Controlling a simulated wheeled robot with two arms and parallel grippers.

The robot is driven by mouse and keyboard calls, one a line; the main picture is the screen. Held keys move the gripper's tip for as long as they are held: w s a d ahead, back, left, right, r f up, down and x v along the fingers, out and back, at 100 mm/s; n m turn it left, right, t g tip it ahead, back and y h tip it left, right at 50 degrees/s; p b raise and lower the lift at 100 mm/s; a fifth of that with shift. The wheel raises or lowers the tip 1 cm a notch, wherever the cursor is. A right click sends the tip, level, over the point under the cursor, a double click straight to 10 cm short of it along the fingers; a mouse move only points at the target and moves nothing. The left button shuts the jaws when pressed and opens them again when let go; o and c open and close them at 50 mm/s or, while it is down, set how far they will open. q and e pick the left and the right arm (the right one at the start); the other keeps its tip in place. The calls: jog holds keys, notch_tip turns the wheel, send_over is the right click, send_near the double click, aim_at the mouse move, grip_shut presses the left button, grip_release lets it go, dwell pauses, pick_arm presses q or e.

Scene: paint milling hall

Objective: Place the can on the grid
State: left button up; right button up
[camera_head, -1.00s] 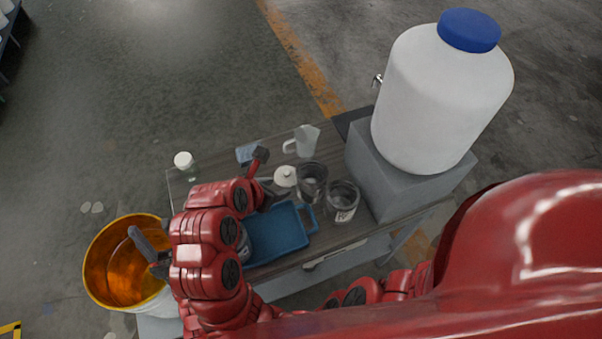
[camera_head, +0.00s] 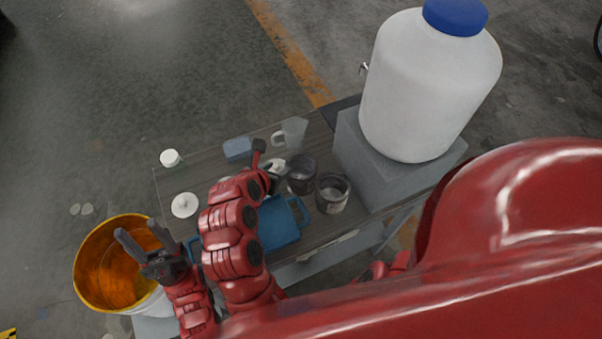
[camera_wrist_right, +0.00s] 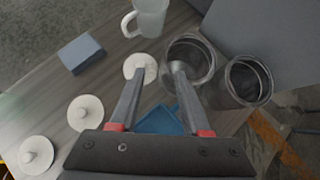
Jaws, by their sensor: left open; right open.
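Two dark metal cans stand side by side on the table: the left can (camera_head: 302,174) and the right can (camera_head: 332,193). The right wrist view also shows the left can (camera_wrist_right: 191,58) and the right can (camera_wrist_right: 248,80), both open-topped. My right gripper (camera_head: 268,157) is open and points down beside the left can; in its wrist view one fingertip overlaps that can's rim, and contact cannot be told. My left gripper (camera_head: 141,233) is open and empty above the orange bucket (camera_head: 110,288). I cannot make out a grid. My right arm hides part of the table.
A blue tray (camera_head: 285,226) lies partly under my right arm. White knobbed lids (camera_head: 184,205), a blue block (camera_head: 237,148), a white jug (camera_head: 291,132) and a small white-capped jar (camera_head: 170,158) are on the table. A large white container (camera_head: 428,90) stands on a grey box (camera_head: 385,165) at right.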

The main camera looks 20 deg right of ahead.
aim_at(287, 162)
jog(key=w+d+f, duration=0.1)
jog(key=w+d+f+p, duration=0.1)
jog(key=d, duration=0.1)
jog(key=shift+d+f, duration=0.15)
jog(key=shift+w+d+f, duration=0.2)
jog(key=shift+w+f, duration=0.2)
grip_shut()
dwell(1.2)
